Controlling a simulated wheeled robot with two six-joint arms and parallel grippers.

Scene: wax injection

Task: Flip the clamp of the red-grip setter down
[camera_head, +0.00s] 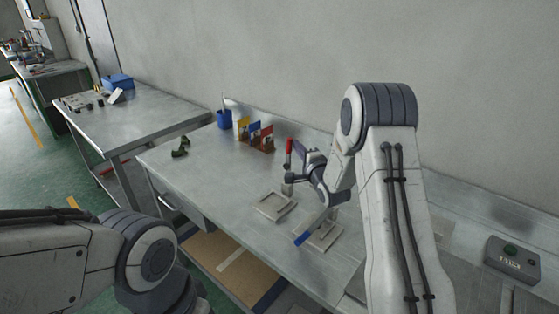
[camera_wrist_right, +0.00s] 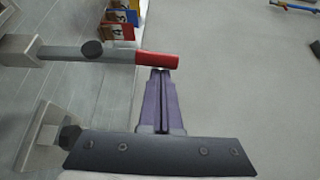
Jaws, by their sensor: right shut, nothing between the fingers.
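The red-grip setter's lever stands upright in the head view, with its red grip (camera_head: 289,147) on top. Its flat pale base (camera_head: 275,206) lies on the workbench below. My right gripper (camera_head: 292,178) is beside the lever, reaching in from the right. In the right wrist view the shut, empty purple fingers (camera_wrist_right: 160,76) end right by the red grip (camera_wrist_right: 158,59), which tips a grey lever (camera_wrist_right: 95,52). I cannot tell whether they touch it. My left arm shows at the lower left, with its gripper out of view.
A second setter with a blue grip (camera_head: 302,239) and pale base (camera_head: 325,238) stands nearer and to the right. Numbered coloured cards (camera_head: 254,134) and a blue cup (camera_head: 224,119) stand at the back. A button box (camera_head: 512,260) is at right. The bench's left part is mostly clear.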

